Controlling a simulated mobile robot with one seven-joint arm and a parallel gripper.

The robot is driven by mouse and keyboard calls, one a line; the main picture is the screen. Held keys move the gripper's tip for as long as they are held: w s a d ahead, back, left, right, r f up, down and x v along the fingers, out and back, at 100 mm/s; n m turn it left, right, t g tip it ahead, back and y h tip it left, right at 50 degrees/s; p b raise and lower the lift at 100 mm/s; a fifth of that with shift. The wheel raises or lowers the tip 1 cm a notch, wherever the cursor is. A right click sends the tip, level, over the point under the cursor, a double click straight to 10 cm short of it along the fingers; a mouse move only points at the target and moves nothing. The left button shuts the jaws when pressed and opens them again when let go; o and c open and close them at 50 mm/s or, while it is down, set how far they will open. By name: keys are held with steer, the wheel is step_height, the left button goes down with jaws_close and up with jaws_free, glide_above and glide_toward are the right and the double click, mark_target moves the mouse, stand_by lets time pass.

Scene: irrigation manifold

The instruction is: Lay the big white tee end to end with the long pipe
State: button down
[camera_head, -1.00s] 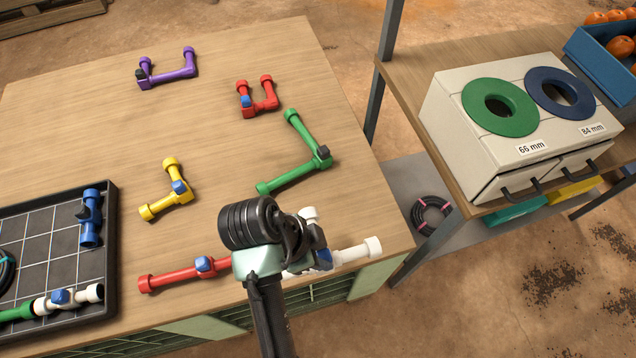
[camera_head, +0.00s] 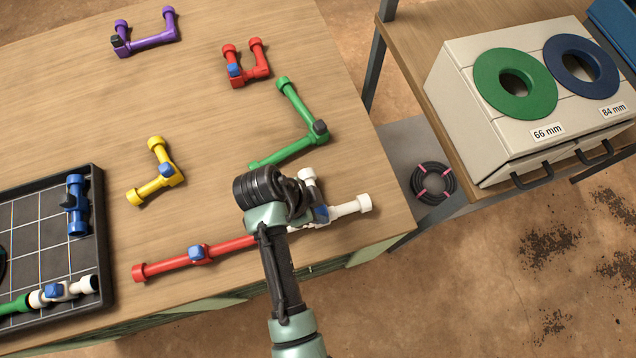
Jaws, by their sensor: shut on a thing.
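The big white tee (camera_head: 346,207) is at the table's near right, its run slanting up to the right and its short branch (camera_head: 307,175) pointing away. It has a blue part at its middle. The long red pipe (camera_head: 225,246) with a blue valve lies to its left, roughly in line with the tee's run. My gripper (camera_head: 308,205) is shut on the white tee; my wrist hides most of the fingers. My arm also covers the tee's left end and the pipe's right end, so I cannot tell whether they touch.
A green angled pipe (camera_head: 300,107) lies just beyond the tee. Yellow (camera_head: 153,180), red (camera_head: 240,72) and purple (camera_head: 150,38) fittings lie farther off. A black tray (camera_head: 105,240) with fittings stands at left. The table's near edge runs close below the pipe and tee.

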steer(key=shift+f, duration=0.65)
steer(key=c, duration=0.6)
jaws_free()
steer(key=shift+f, duration=0.1)
